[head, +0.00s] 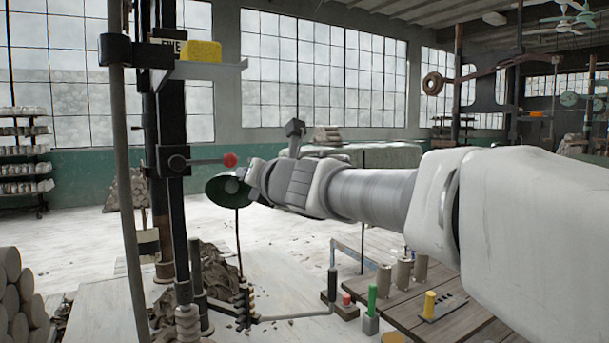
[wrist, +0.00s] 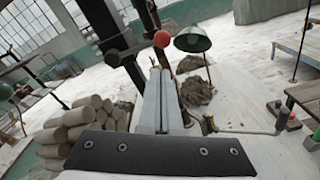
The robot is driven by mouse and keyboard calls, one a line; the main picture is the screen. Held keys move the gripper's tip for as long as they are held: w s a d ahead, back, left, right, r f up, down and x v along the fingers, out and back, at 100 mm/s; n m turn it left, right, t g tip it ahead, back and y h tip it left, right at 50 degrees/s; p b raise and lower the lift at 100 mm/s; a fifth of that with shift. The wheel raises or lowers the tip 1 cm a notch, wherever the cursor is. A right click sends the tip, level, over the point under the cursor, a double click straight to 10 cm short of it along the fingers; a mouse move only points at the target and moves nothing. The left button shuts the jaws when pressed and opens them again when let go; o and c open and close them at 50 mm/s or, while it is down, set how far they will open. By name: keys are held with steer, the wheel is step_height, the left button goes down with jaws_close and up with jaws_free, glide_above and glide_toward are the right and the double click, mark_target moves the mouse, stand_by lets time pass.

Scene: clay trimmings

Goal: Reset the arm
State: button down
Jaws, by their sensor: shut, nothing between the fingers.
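My arm reaches in from the right of the head view, roughly level, with my gripper (head: 252,178) at its left end. The gripper looks close to a red ball knob (head: 230,160) on a dark lever, but I cannot tell whether they touch. In the wrist view my gripper (wrist: 160,72) shows its two long grey fingers side by side, shut with nothing between them. The red knob (wrist: 162,39) appears just beyond the fingertips there.
A dark upright post (head: 178,220) with the lever stands left of my gripper. A green lamp shade (head: 228,189) is just behind the gripper. A wooden bench (head: 405,300) with cylinders stands below the arm. Stacked logs (wrist: 85,118) lie left in the wrist view.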

steer(key=shift+s+d, duration=0.1)
stand_by(0.3)
steer(key=s+d+f+m+h+p, duration=0.1)
steer(key=s+d+f+m+h, duration=0.2)
steer(key=d+m, duration=0.45)
steer(key=s+d+f+m+h+p, duration=0.1)
steer(key=s+d+m+h, duration=0.1)
steer(key=d+m+h, duration=0.35)
steer(key=s+d+f+m+h+p, duration=0.1)
steer(key=s+d+f+m+h, duration=0.15)
steer(key=d+m, duration=0.7)
steer(key=s+d+f+m+g+p, duration=0.1)
steer(key=s+d+f+m+g, duration=0.3)
steer(key=s+f+m, duration=0.3)
steer(key=s+d+f+m+g+p, duration=0.2)
steer(key=s+f+m, duration=0.5)
steer(key=s, duration=0.7)
steer(key=shift+s+d+f+m+g, duration=0.35)
steer(key=shift+d+m+g, duration=0.5)
steer(key=shift+g, duration=0.15)
steer(key=shift+a, duration=0.1)
